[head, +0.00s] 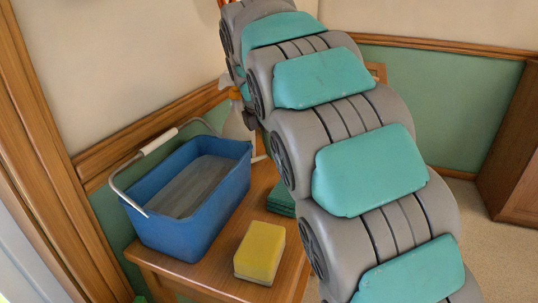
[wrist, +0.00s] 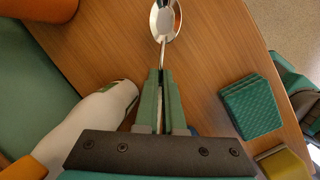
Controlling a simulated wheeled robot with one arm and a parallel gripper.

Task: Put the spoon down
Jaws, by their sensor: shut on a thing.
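My gripper (wrist: 163,78) is shut on the handle of a metal spoon (wrist: 166,20) in the wrist view. The spoon's shiny bowl points away from the fingers, toward the top edge of the view. It is over the wooden tabletop (wrist: 205,62); I cannot tell whether it touches the wood. In the head view my own arm hides the spoon and the gripper. The same table (head: 215,262) shows there below the arm.
A blue bucket (head: 195,238), a yellow sponge (head: 260,250) and folded green cloths (head: 282,199) stand on the table. A white spray bottle (wrist: 90,122) is left of my gripper, and an orange pot (wrist: 40,8) is at top left. Bare wood lies between spoon and cloths.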

